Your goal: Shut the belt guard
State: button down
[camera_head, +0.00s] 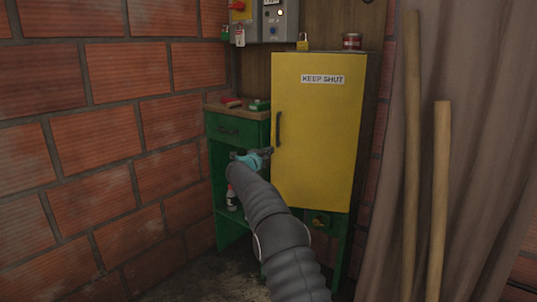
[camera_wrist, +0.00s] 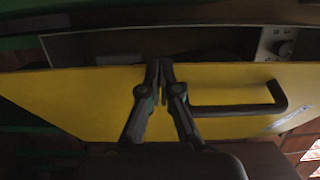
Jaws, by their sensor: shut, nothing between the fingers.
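The belt guard is a yellow door (camera_head: 318,140) marked "KEEP SHUT", with a dark handle (camera_head: 278,129) near its left edge. In the wrist view, the yellow door (camera_wrist: 80,100) crosses the frame, with its handle (camera_wrist: 240,108) to the right of my fingers. A dark space shows beyond its free edge, so it appears ajar; how far is hard to tell. My gripper (camera_head: 267,151) is at the door's left edge, below the handle. In the wrist view, my gripper (camera_wrist: 160,66) is shut and empty, its tips at that edge; contact is unclear.
A green cabinet (camera_head: 228,130) with a drawer and open shelf stands left of the door. A brick wall (camera_head: 110,130) is on the left. Wooden poles (camera_head: 439,200) and a hanging curtain (camera_head: 480,130) are on the right. A control box (camera_head: 278,20) hangs above.

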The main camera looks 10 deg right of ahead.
jog(key=shift+w+d, duration=0.2)
jog(key=shift+w, duration=0.5)
jog(key=shift+w+d, duration=0.2)
jog(key=shift+w, duration=0.55)
